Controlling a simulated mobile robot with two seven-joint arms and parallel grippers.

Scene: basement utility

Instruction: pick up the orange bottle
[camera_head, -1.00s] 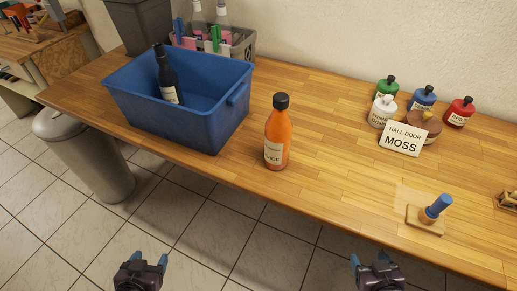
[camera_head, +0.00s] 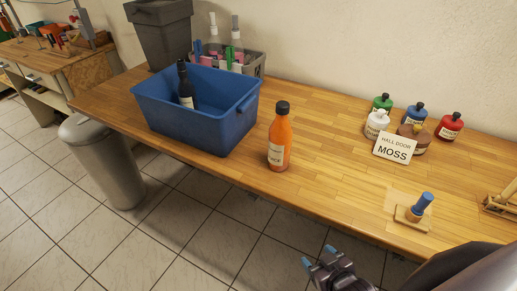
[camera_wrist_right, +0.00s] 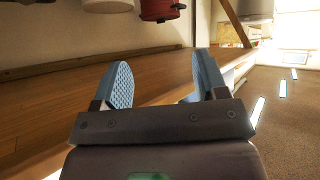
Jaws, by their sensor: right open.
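The orange bottle (camera_head: 279,142) with a black cap and a pale label stands upright on the wooden bench, just right of the blue bin. My right gripper (camera_head: 318,255) is in front of the bench edge, below and slightly right of the bottle in the head view, apart from it. In the right wrist view my right gripper (camera_wrist_right: 165,85) shows its two blue fingers spread apart with nothing between them. The bottle does not show in the wrist view. My left gripper is out of view.
The blue bin (camera_head: 225,130) holds a dark bottle (camera_head: 186,85). A grey crate (camera_head: 258,62) stands behind. Several paint bottles and a "HALL DOOR MOSS" card (camera_head: 395,148) are on the right, with a blue-handled stamp (camera_head: 421,205) nearer. The bench (camera_head: 325,165) right of the orange bottle is clear.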

